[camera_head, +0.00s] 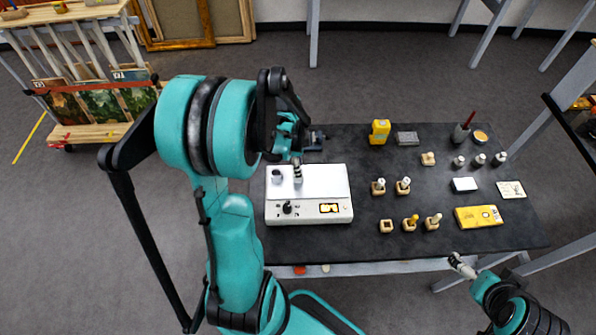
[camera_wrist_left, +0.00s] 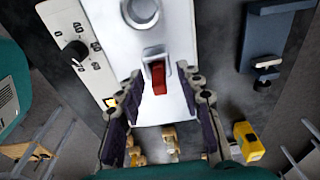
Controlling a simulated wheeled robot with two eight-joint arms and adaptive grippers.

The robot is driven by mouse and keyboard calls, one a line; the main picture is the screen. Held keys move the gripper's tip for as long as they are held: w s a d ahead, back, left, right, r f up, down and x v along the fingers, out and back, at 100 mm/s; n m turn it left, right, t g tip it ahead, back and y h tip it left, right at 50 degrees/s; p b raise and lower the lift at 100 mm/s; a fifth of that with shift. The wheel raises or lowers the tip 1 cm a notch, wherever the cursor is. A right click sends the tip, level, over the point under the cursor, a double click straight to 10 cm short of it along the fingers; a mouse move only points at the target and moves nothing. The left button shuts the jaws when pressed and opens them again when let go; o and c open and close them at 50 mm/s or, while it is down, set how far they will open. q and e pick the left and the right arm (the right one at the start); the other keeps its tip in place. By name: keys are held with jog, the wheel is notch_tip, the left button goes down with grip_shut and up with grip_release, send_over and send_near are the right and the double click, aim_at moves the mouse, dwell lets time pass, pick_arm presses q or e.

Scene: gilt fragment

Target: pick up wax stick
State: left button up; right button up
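A small red piece (camera_wrist_left: 160,78) in a pale metal holder sits on the white device (camera_wrist_left: 115,28); I cannot tell whether it is the wax stick. In the head view the white device (camera_head: 312,184) stands at the table's left end. My left gripper (camera_wrist_left: 163,85) is open and empty, its fingers apart on either side of the red piece. In the head view the left gripper (camera_head: 297,170) is over the device, partly hidden by my arm. My right gripper (camera_head: 461,266) is off the table's front edge; its fingers are too small to read.
Wooden blocks holding small pieces (camera_head: 410,222) stand mid-table. A yellow box (camera_head: 480,216), a white block (camera_head: 464,184) and small jars (camera_head: 479,160) are at the right. A yellow item (camera_head: 380,131) stands at the back. Bare tabletop (camera_head: 350,240) lies in front of the device.

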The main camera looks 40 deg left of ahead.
pick_arm(q)
grip_shut()
jog(key=shift+r, duration=0.15)
